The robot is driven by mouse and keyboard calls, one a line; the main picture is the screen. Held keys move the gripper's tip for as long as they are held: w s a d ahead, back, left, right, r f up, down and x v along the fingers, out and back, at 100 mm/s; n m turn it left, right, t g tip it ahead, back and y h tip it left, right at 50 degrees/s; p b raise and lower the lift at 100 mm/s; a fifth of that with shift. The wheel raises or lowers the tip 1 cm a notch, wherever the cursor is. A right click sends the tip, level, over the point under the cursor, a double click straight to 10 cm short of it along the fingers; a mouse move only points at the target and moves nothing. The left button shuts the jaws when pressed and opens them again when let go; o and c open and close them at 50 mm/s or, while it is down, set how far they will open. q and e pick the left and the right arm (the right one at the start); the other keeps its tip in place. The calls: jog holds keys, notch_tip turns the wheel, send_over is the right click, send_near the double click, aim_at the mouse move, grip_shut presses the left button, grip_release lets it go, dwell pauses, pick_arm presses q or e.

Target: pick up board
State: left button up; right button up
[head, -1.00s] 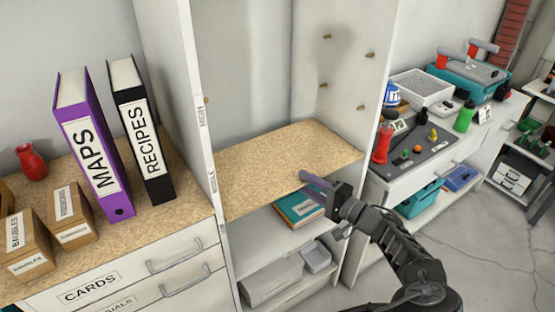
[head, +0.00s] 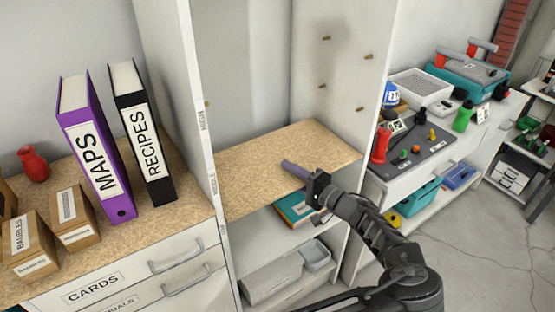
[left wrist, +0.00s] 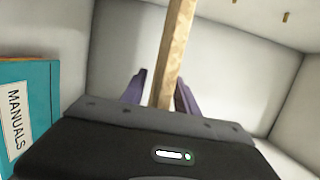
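The board (head: 260,165) is a speckled tan shelf lying level across the tall white shelving unit. In the left wrist view the board (left wrist: 177,45) shows edge-on as a tan strip. My left gripper (head: 286,164) is at the board's front edge, with one purple finger showing over its top face. In the left wrist view the gripper's fingers (left wrist: 160,84) stand apart, one on each side of the board, with a gap visible at least on the left. The lower finger is hidden in the head view. My right gripper is not in view.
Purple Maps (head: 92,150) and black Recipes (head: 146,135) binders stand on the left cabinet. Bare pegs dot the unit's right wall above the board. A tool bench (head: 425,150) stands right.

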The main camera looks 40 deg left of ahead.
pick_arm(q)
jog(key=shift+c, duration=0.2)
dwell(0.3)
grip_shut()
dwell(1.2)
